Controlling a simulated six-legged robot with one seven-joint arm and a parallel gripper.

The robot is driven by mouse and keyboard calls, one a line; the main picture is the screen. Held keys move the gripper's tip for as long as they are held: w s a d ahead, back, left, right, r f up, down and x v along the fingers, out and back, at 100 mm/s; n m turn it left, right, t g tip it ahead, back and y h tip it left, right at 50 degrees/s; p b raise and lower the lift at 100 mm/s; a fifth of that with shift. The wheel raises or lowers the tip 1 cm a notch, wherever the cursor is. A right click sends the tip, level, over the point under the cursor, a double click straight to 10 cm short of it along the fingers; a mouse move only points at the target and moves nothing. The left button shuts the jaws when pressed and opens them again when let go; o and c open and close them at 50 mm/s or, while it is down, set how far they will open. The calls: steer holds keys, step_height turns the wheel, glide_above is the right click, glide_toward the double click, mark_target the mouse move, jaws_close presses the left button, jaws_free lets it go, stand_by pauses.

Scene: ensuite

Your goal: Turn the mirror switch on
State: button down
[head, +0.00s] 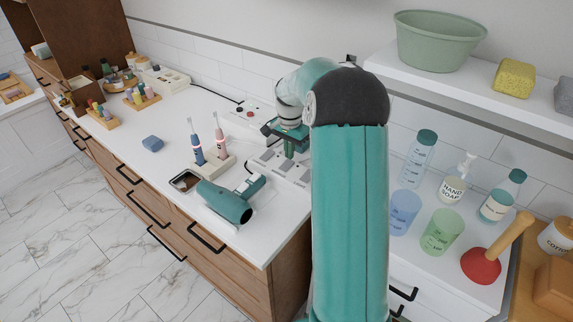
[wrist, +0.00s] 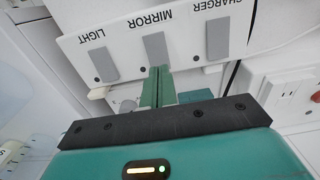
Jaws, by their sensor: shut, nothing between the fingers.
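The white switch panel (wrist: 125,40) shows in the wrist view with its labels upside down. The mirror switch (wrist: 154,47) is a grey rocker in the middle, between the light switch (wrist: 102,63) and the charger switch (wrist: 217,38). My gripper (wrist: 156,72) is shut and empty, its green fingertips at the lower end of the mirror switch. I cannot tell whether they touch it. In the head view, my gripper (head: 290,146) is over the switch panel (head: 275,168) on the counter.
On the counter (head: 170,125), a teal hair dryer (head: 224,201) and a toothbrush stand (head: 212,166) are left of the panel. A socket plate (wrist: 290,92) is to its right in the wrist view. Bottles, cups and a plunger (head: 481,264) stand at the right.

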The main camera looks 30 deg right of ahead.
mark_target(289, 162)
steer(key=shift+f, duration=0.95)
stand_by(0.5)
steer(key=shift+r, duration=3.55)
